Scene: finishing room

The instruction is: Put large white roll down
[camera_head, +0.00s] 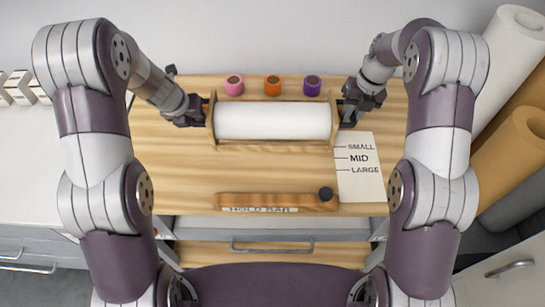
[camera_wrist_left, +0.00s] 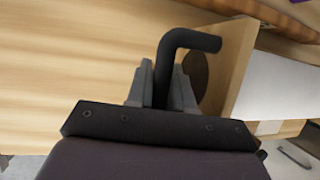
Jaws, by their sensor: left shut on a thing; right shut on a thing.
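The large white roll (camera_head: 273,120) lies level across the table's middle in the head view, between the wooden end plates of a holder (camera_head: 273,147). Its white side also shows at the right of the left wrist view (camera_wrist_left: 280,88). My left gripper (camera_head: 206,109) is at the holder's left end, with its fingers shut on a black bent handle (camera_wrist_left: 190,42) beside the wooden end plate (camera_wrist_left: 232,68). My right gripper (camera_head: 342,110) is at the right end, shut on a part there that is mostly hidden. Whether the holder touches the tabletop is hard to tell.
Pink (camera_head: 234,85), orange (camera_head: 272,85) and purple (camera_head: 312,85) small rolls stand behind on the wooden table (camera_head: 170,160). A SMALL/MID/LARGE sheet (camera_head: 359,185) lies at right. A wooden hold bar (camera_head: 265,201) lies near the front edge. Tall rolls (camera_head: 515,150) stand at far right.

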